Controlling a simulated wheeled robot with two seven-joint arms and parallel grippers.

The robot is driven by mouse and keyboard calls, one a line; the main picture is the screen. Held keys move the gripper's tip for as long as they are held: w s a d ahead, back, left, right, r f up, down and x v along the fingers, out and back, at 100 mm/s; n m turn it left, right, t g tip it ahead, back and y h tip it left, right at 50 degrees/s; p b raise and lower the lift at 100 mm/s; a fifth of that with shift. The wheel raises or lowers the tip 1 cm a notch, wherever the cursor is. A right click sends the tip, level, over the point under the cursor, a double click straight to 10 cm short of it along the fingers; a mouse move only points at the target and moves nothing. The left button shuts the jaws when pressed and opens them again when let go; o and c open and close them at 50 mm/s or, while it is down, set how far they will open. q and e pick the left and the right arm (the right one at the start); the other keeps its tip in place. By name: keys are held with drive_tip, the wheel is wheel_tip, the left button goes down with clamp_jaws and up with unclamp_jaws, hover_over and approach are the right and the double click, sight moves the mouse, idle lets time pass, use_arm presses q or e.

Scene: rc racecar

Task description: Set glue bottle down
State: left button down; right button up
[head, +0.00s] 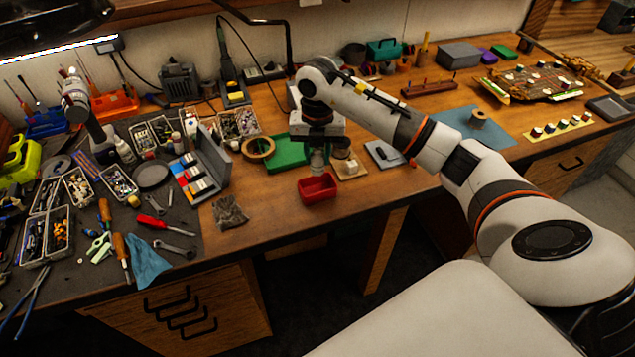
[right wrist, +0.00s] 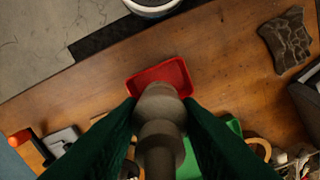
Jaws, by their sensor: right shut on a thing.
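The glue bottle (right wrist: 160,120) is a grey-beige bottle held between the two dark green fingers of my right gripper (right wrist: 160,145) in the right wrist view. In the head view, the right gripper (head: 318,142) points down over the front of the workbench, with the bottle (head: 318,163) below it. The bottle appears just above or behind a small red tray (head: 318,190); whether it touches anything is unclear. The red tray also shows in the right wrist view (right wrist: 174,75), partly hidden by the bottle.
A green tray (head: 287,152) and a tape roll (head: 258,149) lie left of the gripper. A small jar on a beige pad (head: 350,172) stands close right. A grey case (head: 205,168) and a dark crumpled pad (head: 229,211) are further left. Bare wood (head: 275,205) lies in front.

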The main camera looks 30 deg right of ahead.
sight(317, 176)
wheel_tip(317, 176, down, 7)
drive_tip(key=shift+f+p, duration=0.2)
drive_tip(key=shift+p, duration=0.85)
drive_tip(key=shift+f, duration=0.2)
drive_tip(key=shift+f, duration=0.15)
drive_tip(key=o, duration=1)
drive_tip(key=shift+c, duration=0.2)
wheel_tip(317, 176, up, 11)
drive_tip(key=b, duration=0.4)
drive_tip(key=shift+r, duration=0.7)
